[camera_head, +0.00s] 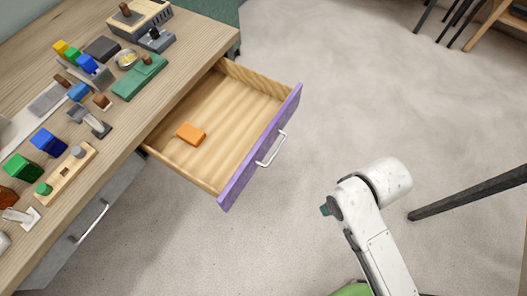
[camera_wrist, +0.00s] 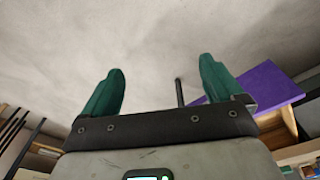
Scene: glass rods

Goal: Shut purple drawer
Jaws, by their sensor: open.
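The purple drawer (camera_head: 262,147) sticks out of the wooden desk in the head view, pulled well open. It has a purple front and a metal bar handle (camera_head: 271,149). An orange block (camera_head: 191,134) lies inside on the wooden bottom. In the wrist view a purple panel (camera_wrist: 262,86), likely the drawer front, shows at the right, behind the right fingertip. My gripper (camera_wrist: 158,92) has two green fingers spread apart with nothing between them. In the head view my arm is at the lower right, apart from the drawer, and only a bit of a green finger (camera_head: 325,210) shows.
The desk top (camera_head: 200,50) holds several coloured blocks, a green block (camera_head: 139,76) and other small items. A grey drawer (camera_head: 85,225) with a handle sits shut at the lower left. A dark leg (camera_head: 470,196) stands at the right.

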